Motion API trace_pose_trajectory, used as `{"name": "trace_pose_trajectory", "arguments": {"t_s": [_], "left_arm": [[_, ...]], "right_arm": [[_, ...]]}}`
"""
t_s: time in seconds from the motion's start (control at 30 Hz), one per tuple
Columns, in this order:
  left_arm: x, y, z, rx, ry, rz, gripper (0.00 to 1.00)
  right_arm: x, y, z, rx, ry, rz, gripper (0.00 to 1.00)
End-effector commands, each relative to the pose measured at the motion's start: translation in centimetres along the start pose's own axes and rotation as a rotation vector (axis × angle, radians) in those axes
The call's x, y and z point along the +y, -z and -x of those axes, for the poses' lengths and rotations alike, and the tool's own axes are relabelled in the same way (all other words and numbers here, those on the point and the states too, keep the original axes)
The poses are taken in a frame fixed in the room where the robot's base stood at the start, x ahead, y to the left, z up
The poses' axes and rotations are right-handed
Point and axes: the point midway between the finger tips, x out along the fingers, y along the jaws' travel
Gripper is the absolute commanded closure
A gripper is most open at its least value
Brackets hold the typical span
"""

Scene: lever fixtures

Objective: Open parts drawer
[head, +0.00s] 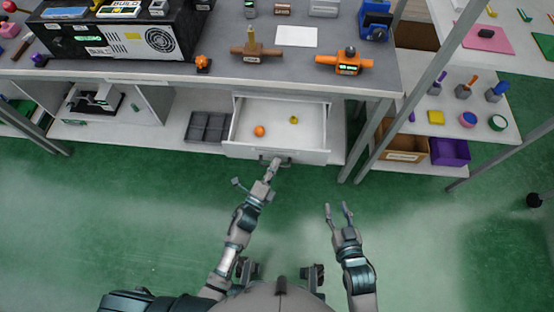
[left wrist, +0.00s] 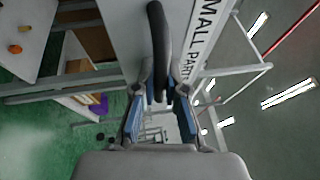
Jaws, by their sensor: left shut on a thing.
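The white parts drawer (head: 280,122) is pulled out under the grey workbench, and its inside shows. My right gripper (head: 338,210) is open and empty above the green floor.
A dark divided tray (head: 208,127) is left of the drawer on the lower shelf. Metal posts (head: 378,130) stand to the right. A cardboard box (head: 403,145) and a purple bin (head: 450,150) are on the right shelf. The green floor before the bench is clear.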

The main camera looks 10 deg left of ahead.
Motion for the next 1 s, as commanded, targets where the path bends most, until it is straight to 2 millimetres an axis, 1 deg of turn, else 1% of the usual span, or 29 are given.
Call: {"name": "trace_pose_trajectory", "arguments": {"t_s": [0.03,0.2,0.5,0.53,0.57,0.6,0.63,0.9,1.0], "left_arm": [[0.37,0.28,0.49,0.001,-0.011,0.0,1.0],[0.36,0.57,1.02,0.005,-0.011,0.002,1.0],[0.48,0.58,1.02,0.002,-0.014,0.0,1.0],[0.49,0.57,1.02,0.002,-0.014,0.0,0.87],[0.49,0.57,1.02,0.002,-0.014,0.0,0.79],[0.46,0.59,1.01,0.003,-0.013,0.0,0.69],[0.42,0.6,0.99,0.003,-0.012,0.0,0.63],[0.07,0.63,0.96,0.004,-0.005,0.001,0.63],[0.09,0.66,1.41,0.004,-0.006,0.001,0.63]], "right_arm": [[0.03,-0.17,0.06,-0.012,-0.001,0.0,0.6],[-0.1,-0.51,0.12,-0.034,-0.002,0.003,0.6],[0.09,-0.61,0.13,-0.035,-0.002,0.0,0.6],[0.09,-0.61,0.13,-0.035,-0.003,0.0,0.6],[0.09,-0.62,0.13,-0.035,-0.003,0.0,0.6],[0.09,-0.62,0.13,-0.035,-0.003,0.0,0.6],[0.1,-0.62,0.14,-0.035,-0.003,0.0,0.6],[0.04,-0.54,0.14,-0.033,-0.001,0.001,0.6],[-0.03,-0.47,0.2,-0.031,0.0,0.002,0.6]]}}
